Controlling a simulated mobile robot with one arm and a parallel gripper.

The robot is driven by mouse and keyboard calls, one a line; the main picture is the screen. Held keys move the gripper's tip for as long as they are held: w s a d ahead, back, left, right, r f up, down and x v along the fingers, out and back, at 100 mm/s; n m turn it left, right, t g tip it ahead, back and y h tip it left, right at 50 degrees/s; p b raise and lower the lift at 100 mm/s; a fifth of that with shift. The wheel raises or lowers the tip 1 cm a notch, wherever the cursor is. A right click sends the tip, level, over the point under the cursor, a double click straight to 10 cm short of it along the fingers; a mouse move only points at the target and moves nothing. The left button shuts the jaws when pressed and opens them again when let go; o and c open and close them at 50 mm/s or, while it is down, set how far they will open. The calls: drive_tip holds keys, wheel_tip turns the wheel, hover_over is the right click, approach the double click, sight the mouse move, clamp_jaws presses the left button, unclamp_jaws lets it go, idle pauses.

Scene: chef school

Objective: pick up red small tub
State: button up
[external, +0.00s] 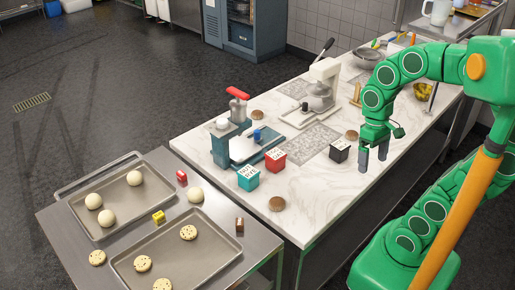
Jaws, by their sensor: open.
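The red small tub (275,161) is a box-like red container with a white label on top. It stands on the white marble counter, touching or very near a teal tub (248,179) at its lower left. A black tub (340,151) of like shape stands to its right. My green arm comes in from the right. My gripper (372,162) points down with its grey fingers apart and nothing visible between them. It is to the right of the black tub, well to the right of the red tub. Whether the fingertips touch the counter I cannot tell.
A blue-grey press (228,148) with a red handle stands behind the red tub. A white machine (322,90) with a lever is farther back. Brown round items (277,204) lie on the counter. The metal table (65,222) at the left holds trays, dough balls, cookies and small blocks.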

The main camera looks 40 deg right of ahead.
drive_tip(key=w+a+r+m+y, duration=0.15)
drive_tip(key=w+m+y, duration=0.25)
drive_tip(key=w, duration=0.6)
drive_tip(key=w+a+m+y, duration=0.3)
drive_tip(key=w+m, duration=0.1)
drive_tip(key=w, duration=0.5)
drive_tip(key=w+d+f+m+t+y, duration=0.1)
drive_tip(key=w+d+m+y, duration=0.3)
drive_tip(key=w, duration=0.5)
drive_tip(key=w+d+f+m+t+y, duration=0.1)
drive_tip(key=w+d+m+t, duration=0.1)
drive_tip(key=w+d+m, duration=0.45)
drive_tip(key=n, duration=0.1)
approach(269, 165)
drive_tip(key=shift+a+f, duration=0.5)
drive_tip(key=shift+f, duration=0.2)
drive_tip(key=x, duration=0.4)
drive_tip(key=shift+a+r, duration=0.3)
drive_tip(key=shift+r, duration=0.05)
drive_tip(key=shift+a+f, duration=0.25)
drive_tip(key=shift+a, duration=0.2)
drive_tip(key=c, duration=1.2)
